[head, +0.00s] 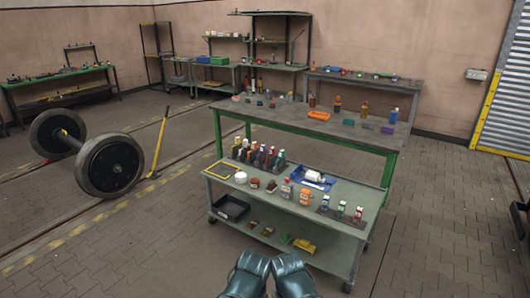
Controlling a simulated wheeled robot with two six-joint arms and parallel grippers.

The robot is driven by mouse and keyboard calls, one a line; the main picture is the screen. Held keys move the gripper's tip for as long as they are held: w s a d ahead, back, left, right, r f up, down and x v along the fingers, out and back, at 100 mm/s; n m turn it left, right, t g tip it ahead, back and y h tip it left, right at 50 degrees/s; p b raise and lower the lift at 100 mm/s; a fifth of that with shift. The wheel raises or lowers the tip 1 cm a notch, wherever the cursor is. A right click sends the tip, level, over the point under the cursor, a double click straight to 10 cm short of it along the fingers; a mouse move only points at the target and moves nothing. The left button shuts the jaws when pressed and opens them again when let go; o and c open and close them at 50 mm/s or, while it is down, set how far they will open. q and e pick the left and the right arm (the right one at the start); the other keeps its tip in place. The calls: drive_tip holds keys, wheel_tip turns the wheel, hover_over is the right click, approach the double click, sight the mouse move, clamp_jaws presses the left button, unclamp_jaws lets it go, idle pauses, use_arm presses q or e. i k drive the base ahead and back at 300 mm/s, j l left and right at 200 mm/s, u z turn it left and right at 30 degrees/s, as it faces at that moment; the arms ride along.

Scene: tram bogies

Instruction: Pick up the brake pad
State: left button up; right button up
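I cannot pick out a brake pad for certain in the head view; the small items are too far off to tell. A grey cart (350,222) with two shelves stands in front of me, carrying bottles, jars and small boxes. Behind it a green-framed workbench (385,141) holds several small items, including an orange tray (319,116) and small dark and purple blocks. Two dark teal parts of my own arms show at the bottom centre. No fingertips of either gripper can be seen.
A wheelset (110,167) with two large dark wheels stands on the left, with a yellow lever (159,142) beside it. More benches and shelves line the back wall. A black bin (231,208) sits on the cart's lower shelf. The paved floor at right is clear.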

sight(243, 151)
drive_tip(key=i+j+z, duration=0.15)
drive_tip(key=z, duration=0.3)
drive_tip(key=i+j+z, duration=0.25)
drive_tip(key=z, duration=0.25)
drive_tip(key=i+j+z, duration=0.2)
drive_tip(key=i+j, duration=0.2)
drive_tip(key=j, duration=0.25)
drive_tip(key=i+j+z, duration=0.1)
drive_tip(key=j, duration=0.25)
drive_tip(key=i+j+z, duration=0.15)
drive_tip(key=j, duration=0.2)
drive_tip(key=i+j+z, duration=0.1)
drive_tip(key=j, duration=0.3)
drive_tip(key=i+j+z, duration=0.1)
drive_tip(key=i+j, duration=0.15)
drive_tip(key=j, duration=0.15)
drive_tip(key=i+j, duration=0.1)
drive_tip(key=j, duration=0.3)
drive_tip(key=i+j, duration=0.15)
drive_tip(key=j, duration=0.25)
drive_tip(key=i+j, duration=0.1)
drive_tip(key=j, duration=0.3)
drive_tip(key=i+j, duration=0.15)
drive_tip(key=j, duration=0.2)
drive_tip(key=i+j, duration=0.1)
drive_tip(key=j, duration=0.3)
drive_tip(key=i+j, duration=0.1)
drive_tip(key=j, duration=0.3)
